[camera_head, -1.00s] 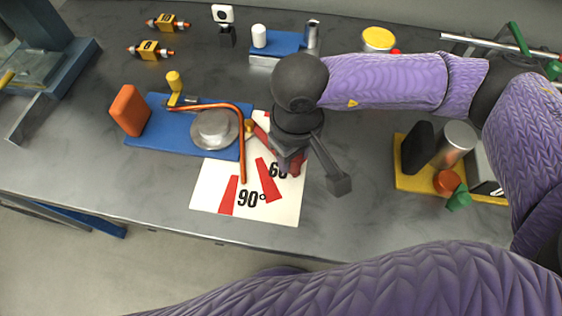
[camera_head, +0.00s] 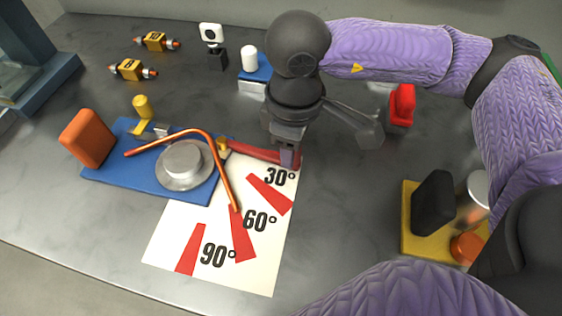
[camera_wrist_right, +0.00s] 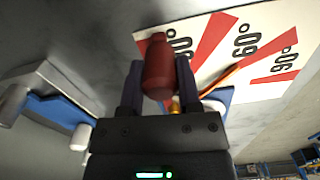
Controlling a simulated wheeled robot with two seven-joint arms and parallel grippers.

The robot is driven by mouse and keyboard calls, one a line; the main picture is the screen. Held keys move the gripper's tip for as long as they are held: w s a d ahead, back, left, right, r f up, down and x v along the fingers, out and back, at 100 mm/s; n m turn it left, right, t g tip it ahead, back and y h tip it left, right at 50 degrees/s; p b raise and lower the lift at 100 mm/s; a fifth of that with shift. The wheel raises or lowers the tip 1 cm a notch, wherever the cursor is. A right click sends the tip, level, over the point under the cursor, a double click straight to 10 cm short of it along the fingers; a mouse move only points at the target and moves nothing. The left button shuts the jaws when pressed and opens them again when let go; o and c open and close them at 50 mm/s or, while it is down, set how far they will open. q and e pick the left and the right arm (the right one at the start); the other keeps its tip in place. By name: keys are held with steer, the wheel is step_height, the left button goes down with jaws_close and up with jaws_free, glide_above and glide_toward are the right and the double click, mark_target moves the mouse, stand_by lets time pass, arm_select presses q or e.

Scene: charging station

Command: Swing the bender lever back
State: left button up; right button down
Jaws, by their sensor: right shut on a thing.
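The bender stands on a blue base (camera_head: 125,181) at the left, with a round grey disc (camera_head: 183,163). Its red lever (camera_head: 250,153) points right from beside the disc and lies beyond the 30° wedge of the white angle sheet (camera_head: 170,235). My right gripper (camera_head: 288,157) is shut on the lever's red grip, which shows between the fingers in the wrist view (camera_wrist_right: 158,68). A bent copper tube (camera_head: 222,178) runs around the disc, its free end over the sheet near the 60° wedge. The lever stands apart from that end. My left gripper is not in view.
An orange block (camera_head: 87,138) stands at the base's left end. Two yellow-black parts (camera_head: 133,69) and a white camera-like device (camera_head: 211,35) are behind. A red object (camera_head: 401,105) stands behind right, and a yellow tray (camera_head: 411,224) at right. Bare table lies between sheet and tray.

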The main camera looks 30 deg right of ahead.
steer(key=shift+w+d+f+n+b, duration=0.15)
steer(key=shift+w+d+n+b, duration=0.2)
steer(key=shift+w+n+b, duration=0.35)
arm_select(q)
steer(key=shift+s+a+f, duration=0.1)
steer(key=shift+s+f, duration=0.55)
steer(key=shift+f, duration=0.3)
arm_select(e)
steer(key=shift+w+d, duration=0.1)
steer(key=shift+w, duration=0.25)
